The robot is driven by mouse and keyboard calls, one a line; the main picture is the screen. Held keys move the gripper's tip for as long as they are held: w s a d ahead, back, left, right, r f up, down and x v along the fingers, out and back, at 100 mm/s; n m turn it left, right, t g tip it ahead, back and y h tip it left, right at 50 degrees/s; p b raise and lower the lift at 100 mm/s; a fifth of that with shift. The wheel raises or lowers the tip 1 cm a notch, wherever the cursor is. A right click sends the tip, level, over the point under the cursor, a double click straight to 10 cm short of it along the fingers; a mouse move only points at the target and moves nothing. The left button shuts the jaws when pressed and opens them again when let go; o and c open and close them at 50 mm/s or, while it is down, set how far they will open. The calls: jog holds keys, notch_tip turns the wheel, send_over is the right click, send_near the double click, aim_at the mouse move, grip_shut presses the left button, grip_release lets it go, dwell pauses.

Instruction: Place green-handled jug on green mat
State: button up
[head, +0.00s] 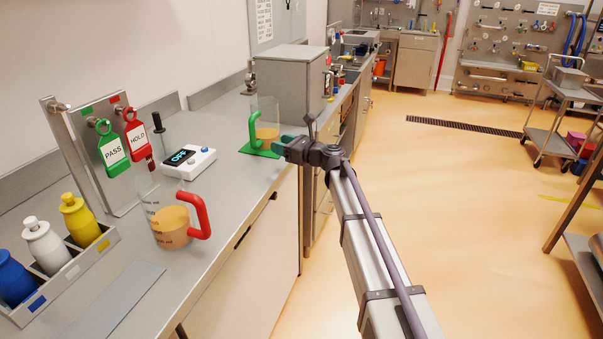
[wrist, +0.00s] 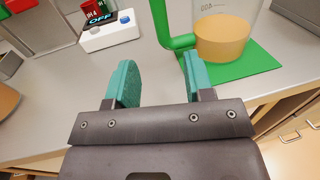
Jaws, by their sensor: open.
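The green-handled jug (head: 266,128) is clear with tan powder in it. It stands upright on the green mat (head: 250,152) near the front edge of the bench. In the wrist view the jug (wrist: 222,40) has its base on the mat (wrist: 258,62), with the handle at its left. My gripper (head: 285,144) is beside the jug at the bench edge. Its teal fingers are apart with nothing between them in the wrist view (wrist: 158,72). The handle shows just beyond the fingertips, close to the right one; whether they touch I cannot tell.
A red-handled jug (head: 172,225) stands nearer on the bench. A grey cabinet (head: 290,85) stands behind the mat.

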jog(key=s+d+f+n+g+h, duration=0.25)
jog(key=s+f+n, duration=0.3)
jog(key=s, duration=0.35)
jog(key=s+d+f+n+g+h, duration=0.2)
jog(key=s+d+f+n+h, duration=0.15)
jog(key=s+n, duration=0.45)
jog(key=s+d+f+n+g+h, duration=0.3)
jog(key=s+d+f+n, duration=0.15)
jog(key=s, duration=0.65)
jog(key=s+d+f+n+g+h, duration=0.1)
jog(key=s+d+f+n+h, duration=0.1)
jog(key=s, duration=0.4)
jog(key=s+d+f+n+g+h, duration=0.1)
jog(key=s+d+n+h, duration=0.3)
jog(key=s+d, duration=0.2)
jog(key=shift+s+d+f+n, duration=0.3)
jog(key=shift+d+f, duration=0.05)
jog(key=shift+d, duration=0.45)
notch_tip(320, 180, up, 11)
jog(key=p, duration=1.1)
jog(key=shift+r, duration=0.1)
